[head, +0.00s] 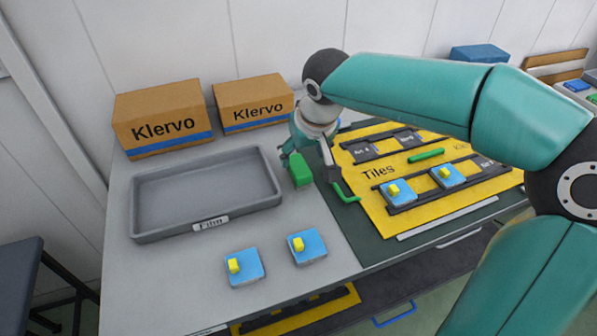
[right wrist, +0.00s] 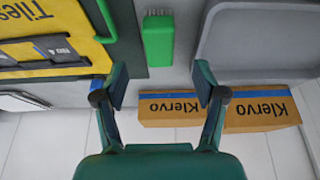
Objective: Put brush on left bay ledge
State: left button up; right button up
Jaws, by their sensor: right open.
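The green brush (head: 299,171) lies on the grey tabletop between the grey tray and the yellow Tiles board. In the right wrist view the brush (right wrist: 158,42) shows a green body with pale bristles at its far end. My right gripper (head: 307,158) is open above the brush. In the right wrist view the gripper (right wrist: 160,88) has its fingers spread, and the brush lies beyond the fingertips, not held. The yellow board (head: 375,211) carries dark bays with labels. I cannot tell which part is the left bay ledge. My left gripper is not in view.
The grey Film tray (head: 147,236) stands left, with two Klervo boxes (head: 160,117) (head: 254,102) behind. Two blue blocks with yellow knobs (head: 244,267) (head: 308,248) sit in front. A green bar (head: 426,155) lies on the board. My right arm covers part of the right side.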

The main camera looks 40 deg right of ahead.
aim_at(299, 166)
jog(key=x, duration=0.8)
jog(key=shift+w+d+f, duration=0.1)
jog(key=shift+w+f, duration=0.1)
grip_shut()
jog(key=shift+r, duration=0.2)
